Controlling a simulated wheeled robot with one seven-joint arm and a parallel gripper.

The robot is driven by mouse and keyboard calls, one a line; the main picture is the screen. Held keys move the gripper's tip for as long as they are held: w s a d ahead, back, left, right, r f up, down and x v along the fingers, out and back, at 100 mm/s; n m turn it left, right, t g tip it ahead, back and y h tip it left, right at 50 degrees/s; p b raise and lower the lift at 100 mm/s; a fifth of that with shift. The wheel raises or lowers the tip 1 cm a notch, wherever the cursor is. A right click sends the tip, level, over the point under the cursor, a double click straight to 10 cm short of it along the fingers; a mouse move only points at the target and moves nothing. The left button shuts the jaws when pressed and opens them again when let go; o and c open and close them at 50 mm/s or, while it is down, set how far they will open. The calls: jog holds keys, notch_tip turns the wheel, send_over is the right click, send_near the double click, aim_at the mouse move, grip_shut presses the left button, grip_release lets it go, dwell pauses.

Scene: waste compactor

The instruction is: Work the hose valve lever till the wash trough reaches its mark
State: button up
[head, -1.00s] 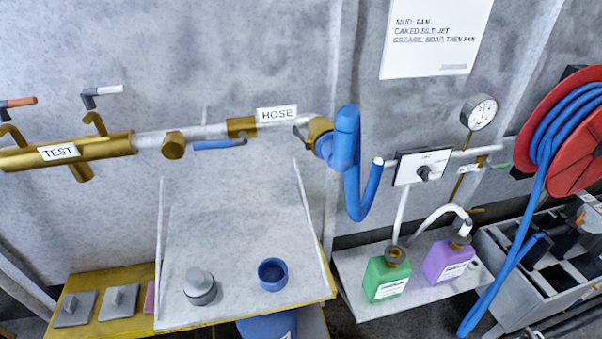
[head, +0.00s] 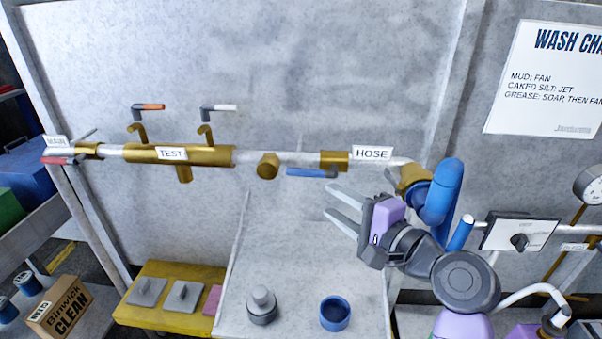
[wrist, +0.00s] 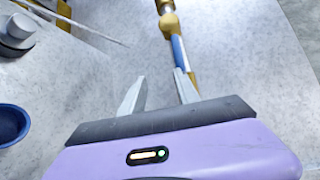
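The hose valve has a brass body (head: 334,161) on the pale pipe, beside the HOSE label (head: 372,153). Its blue lever (head: 312,172) lies along the pipe, pointing left; in the wrist view the blue lever (wrist: 178,50) shows beyond the fingertips. My gripper (head: 327,199) is open and empty, below and right of the lever, with its fingers pointing left. In the wrist view the gripper (wrist: 158,74) has a clear gap between its fingers, apart from the lever. A pale trough-like tray (head: 290,225) stands below; I cannot make out a level mark or water.
A grey knobbed plug (head: 262,305) and a blue cup (head: 335,313) stand on the tray. A thick blue hose (head: 440,195) hangs right of the valve. A brass TEST section (head: 180,154) with levers is left. A box (head: 60,307) sits at lower left.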

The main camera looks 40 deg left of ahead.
aim_at(304, 174)
jog(key=shift+n+g+y, duration=0.3)
jog(key=shift+g, duration=0.4)
jog(key=a+r, duration=0.1)
jog(key=a, duration=0.2)
jog(key=a+r+p, duration=0.1)
jog(key=a, duration=0.2)
jog(key=w+a+r, duration=0.1)
jog(key=a, duration=0.2)
jog(key=shift+a, duration=0.4)
grip_shut()
jog(key=shift+f, duration=0.1)
dwell(0.3)
